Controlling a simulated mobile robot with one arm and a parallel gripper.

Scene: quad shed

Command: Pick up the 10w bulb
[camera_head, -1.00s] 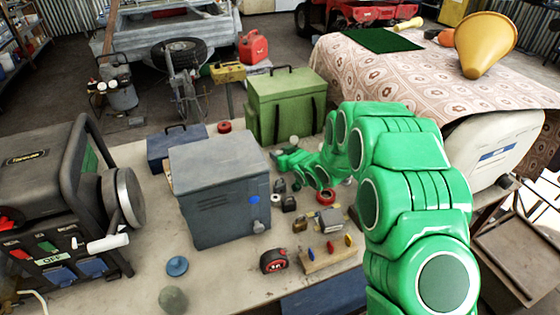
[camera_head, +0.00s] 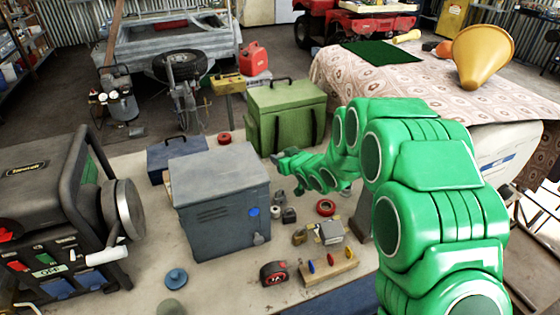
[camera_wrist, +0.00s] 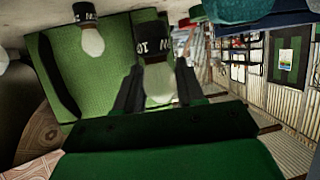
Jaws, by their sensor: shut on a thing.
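In the wrist view my gripper (camera_wrist: 158,88) is shut on a pale bulb (camera_wrist: 157,82) with a dark, white-lettered base. The bulb sits between the two dark fingers; I cannot read a wattage on it. A second, similar bulb (camera_wrist: 90,41) stands apart, beyond and to the left, in front of the green box. In the head view my gripper (camera_head: 280,162) is over the far part of the bench, near the green box; the held bulb cannot be made out there.
The green box (camera_head: 287,118) stands close behind my gripper. A grey metal box (camera_head: 215,205) is to its left.

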